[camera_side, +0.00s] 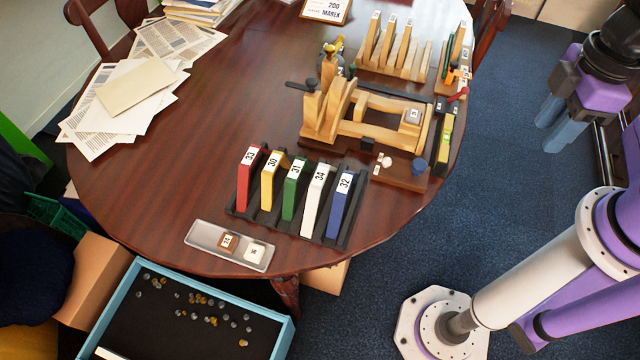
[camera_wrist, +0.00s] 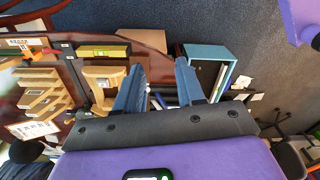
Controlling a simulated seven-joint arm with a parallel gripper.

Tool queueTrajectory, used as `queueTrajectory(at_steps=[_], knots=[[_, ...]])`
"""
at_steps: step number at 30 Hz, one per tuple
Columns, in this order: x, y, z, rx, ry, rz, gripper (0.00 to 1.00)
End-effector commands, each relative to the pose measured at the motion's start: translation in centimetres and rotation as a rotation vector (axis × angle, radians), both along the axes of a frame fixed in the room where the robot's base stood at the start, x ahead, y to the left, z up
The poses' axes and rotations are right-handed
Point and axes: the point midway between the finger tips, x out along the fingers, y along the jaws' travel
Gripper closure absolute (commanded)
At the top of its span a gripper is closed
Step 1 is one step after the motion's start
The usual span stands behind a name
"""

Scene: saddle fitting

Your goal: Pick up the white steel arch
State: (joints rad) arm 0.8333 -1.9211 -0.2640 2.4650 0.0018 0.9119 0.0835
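The white steel arch (camera_side: 315,197), labelled 34, stands upright in a black slotted rack (camera_side: 245,213) near the table's front edge in the side view. It is between the green arch (camera_side: 293,190) labelled 31 and the blue arch (camera_side: 340,203) labelled 32. My gripper (camera_side: 556,124) is at the upper right of the side view, off the table's right edge and well apart from the arch. In the wrist view my gripper (camera_wrist: 161,66) has its two blue fingers spread, with nothing held between them. There the rack is mostly hidden behind the fingers, and I cannot make out the white arch.
A red arch (camera_side: 247,180) and a yellow arch (camera_side: 270,182) share the rack. A wooden saddle jig (camera_side: 350,128) stands behind it. A grey tray (camera_side: 205,235) with two small blocks lies in front. A blue-edged box (camera_side: 120,290) stands below. The table's left middle is clear.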

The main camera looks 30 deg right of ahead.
Motion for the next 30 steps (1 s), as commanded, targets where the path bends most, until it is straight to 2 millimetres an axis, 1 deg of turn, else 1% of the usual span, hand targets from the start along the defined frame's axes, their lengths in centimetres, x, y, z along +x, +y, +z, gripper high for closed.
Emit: queueTrajectory(at_steps=[1, 2, 7, 15, 20, 24, 27, 30], knots=[[1.0, 1.1, 0.0, -0.002, 0.002, -0.055, 0.62], [1.6, 1.8, 0.1, -0.003, 0.004, -0.097, 0.62], [5.4, 6.5, 0.0, -0.004, 0.011, -0.375, 0.62], [10.9, 14.0, -0.9, -0.008, 0.021, -0.824, 0.62], [13.7, 18.4, -2.0, -0.009, 0.025, -1.089, 0.62], [15.9, 22.1, -3.2, -0.009, 0.028, -1.322, 0.62], [17.2, 24.5, -4.2, -0.010, 0.029, -1.478, 0.62], [18.1, 26.4, -5.0, -0.009, 0.031, -1.611, 0.62]])
